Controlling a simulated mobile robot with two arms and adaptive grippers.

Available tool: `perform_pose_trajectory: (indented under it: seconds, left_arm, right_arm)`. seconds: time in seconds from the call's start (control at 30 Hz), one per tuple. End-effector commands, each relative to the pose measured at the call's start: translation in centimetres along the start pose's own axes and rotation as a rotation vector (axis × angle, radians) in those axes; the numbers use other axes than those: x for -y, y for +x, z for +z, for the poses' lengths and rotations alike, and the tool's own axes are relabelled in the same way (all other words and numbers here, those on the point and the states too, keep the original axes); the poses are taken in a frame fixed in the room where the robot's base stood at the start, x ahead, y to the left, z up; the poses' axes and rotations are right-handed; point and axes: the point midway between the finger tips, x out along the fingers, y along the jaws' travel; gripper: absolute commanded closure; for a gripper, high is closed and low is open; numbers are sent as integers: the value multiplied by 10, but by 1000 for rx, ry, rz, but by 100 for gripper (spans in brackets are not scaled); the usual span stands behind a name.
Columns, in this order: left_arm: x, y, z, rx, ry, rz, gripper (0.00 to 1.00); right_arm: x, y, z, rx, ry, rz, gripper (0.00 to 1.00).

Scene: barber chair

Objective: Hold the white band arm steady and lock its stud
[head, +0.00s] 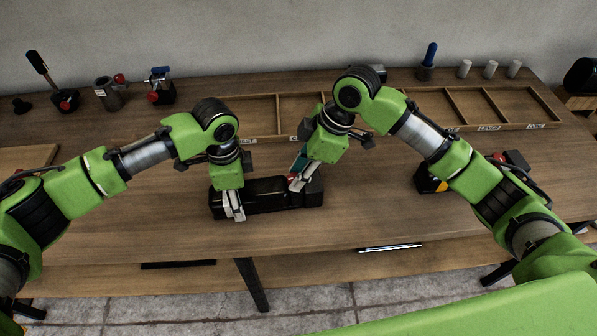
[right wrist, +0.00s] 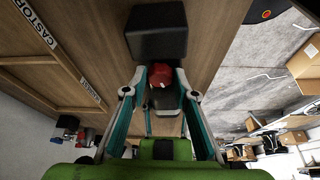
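A long black arm part (head: 265,188) lies on the wooden bench in the middle of the head view. No white band can be made out on it. My left gripper (head: 234,207) points down at its left part, fingertips against or just in front of it. Whether it grips is unclear. My right gripper (head: 297,182) reaches down to its right part, where a small red stud (head: 291,177) shows. In the right wrist view the red stud (right wrist: 160,75) is between the right fingertips, below a black block end (right wrist: 157,32). Contact cannot be told.
A shallow wooden divided tray (head: 262,108) runs behind the arm part. A blue-handled tool (head: 430,58) and grey cylinders (head: 490,69) stand at the back right. A black and yellow item (head: 430,183) is partly behind my right arm.

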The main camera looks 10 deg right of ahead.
Motion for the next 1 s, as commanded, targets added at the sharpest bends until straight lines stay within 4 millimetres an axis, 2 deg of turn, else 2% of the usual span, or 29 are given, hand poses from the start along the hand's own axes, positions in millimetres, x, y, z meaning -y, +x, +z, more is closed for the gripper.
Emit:
perform_pose_trajectory:
  seconds: [0.33,0.47,0.57,0.8,1.0]
  left_arm:
    - [0,0,0,0,1,0,94]
    - [0,0,0,0,1,0,94]
    - [0,0,0,0,1,0,94]
    - [0,0,0,0,1,1,94]
    - [0,0,0,0,1,1,94]
  right_arm:
    - [0,0,0,0,-1,0,60]
    - [-1,-8,0,0,-1,2,60]
    - [-2,-22,0,-1,-2,4,60]
    - [-2,-74,0,-1,-1,5,60]
    - [-2,-107,0,0,-1,3,60]
